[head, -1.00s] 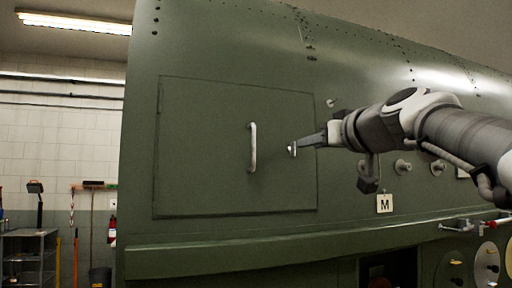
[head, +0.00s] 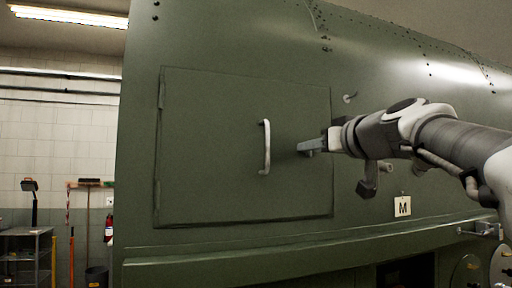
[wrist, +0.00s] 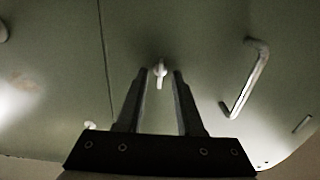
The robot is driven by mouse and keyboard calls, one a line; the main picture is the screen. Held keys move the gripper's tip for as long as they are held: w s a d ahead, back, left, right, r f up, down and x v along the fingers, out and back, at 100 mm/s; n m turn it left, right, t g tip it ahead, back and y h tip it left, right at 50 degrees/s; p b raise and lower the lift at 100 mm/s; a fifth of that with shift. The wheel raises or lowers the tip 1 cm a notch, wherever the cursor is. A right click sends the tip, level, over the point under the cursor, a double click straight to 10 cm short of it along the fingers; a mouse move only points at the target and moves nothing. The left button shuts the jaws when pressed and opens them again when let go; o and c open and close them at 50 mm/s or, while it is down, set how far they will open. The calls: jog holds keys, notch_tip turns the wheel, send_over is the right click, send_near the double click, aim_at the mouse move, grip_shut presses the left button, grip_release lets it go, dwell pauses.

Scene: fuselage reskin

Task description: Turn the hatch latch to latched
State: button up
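The green hatch (head: 225,150) sits closed in the fuselage side, with a pale upright grab handle (head: 265,147). The handle also shows at the right of the wrist view (wrist: 245,78). The small pale latch (wrist: 160,75) is on the hatch near the edge seam. Its short lever points down in the wrist view, roughly in line with my fingers. My gripper (wrist: 160,76) is open, one finger on each side of the latch, with visible gaps and no clear contact. In the head view my gripper (head: 312,146) is at the hatch's right part and hides the latch.
A small pin (head: 350,97) and a plate marked M (head: 402,206) are on the fuselage right of the hatch. A ledge (head: 250,261) runs below it. A shelf cart (head: 27,258) and tools stand at the far left.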

grip_shut()
dwell(0.3)
jog(key=shift+m, duration=0.3)
jog(key=m, duration=1.7)
jog(key=shift+d+p, duration=0.15)
jog(key=shift+p, duration=0.2)
jog(key=shift+m, duration=0.3)
